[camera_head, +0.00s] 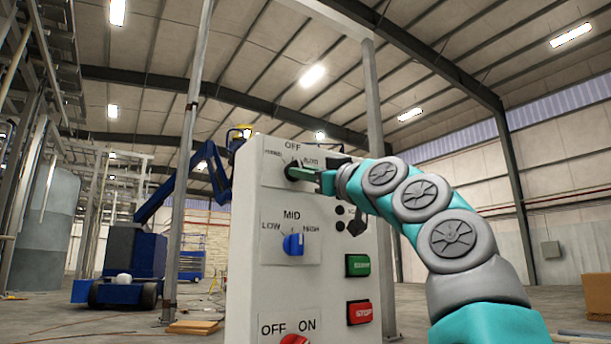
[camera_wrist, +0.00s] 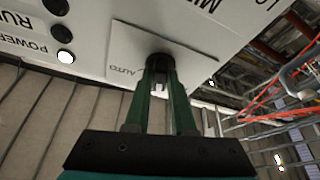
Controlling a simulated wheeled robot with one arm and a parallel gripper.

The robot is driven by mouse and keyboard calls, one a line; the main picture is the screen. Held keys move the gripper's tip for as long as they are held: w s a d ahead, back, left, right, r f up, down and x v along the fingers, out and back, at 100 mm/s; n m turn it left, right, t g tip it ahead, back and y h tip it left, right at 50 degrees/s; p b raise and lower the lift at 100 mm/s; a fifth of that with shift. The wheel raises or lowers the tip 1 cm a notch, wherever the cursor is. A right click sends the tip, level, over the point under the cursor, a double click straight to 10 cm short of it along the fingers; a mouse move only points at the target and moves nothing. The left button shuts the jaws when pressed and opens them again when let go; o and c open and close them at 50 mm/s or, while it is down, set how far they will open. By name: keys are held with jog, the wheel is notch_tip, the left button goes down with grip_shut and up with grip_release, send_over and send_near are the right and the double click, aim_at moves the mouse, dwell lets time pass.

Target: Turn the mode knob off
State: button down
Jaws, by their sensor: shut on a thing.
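The mode knob (camera_head: 292,167) is a small dark knob on the upper plate of a pale grey control panel (camera_head: 245,250). Its plate reads OFF at the top, AUTO at the right and a small word at the left. My gripper (camera_head: 303,174) reaches in from the right, with its green fingers shut on the knob. In the wrist view the two fingers of my gripper (camera_wrist: 160,80) close around the dark round knob (camera_wrist: 159,60), beside the AUTO label. The fingers cover much of the knob, so I cannot tell which way it points.
Below on the panel are a blue LOW/MID/HIGH knob (camera_head: 293,244), a red OFF/ON knob (camera_head: 295,339), a green button (camera_head: 358,265) and a red STOP button (camera_head: 360,312). A blue lift (camera_head: 125,255) stands behind at left. Free room lies right of the panel.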

jog(key=shift+a+m, duration=0.1)
jog(key=shift+m, duration=0.5)
jog(key=shift+s+m+t+h, duration=0.1)
jog(key=shift+m+t+h, duration=0.75)
jog(key=shift+m, duration=1.25)
jog(key=c, duration=0.8)
grip_release()
jog(key=shift+o, duration=0.2)
jog(key=b+v, duration=0.3)
jog(key=v, duration=0.4)
jog(key=shift+s, duration=0.3)
jog(key=shift+f, duration=0.15)
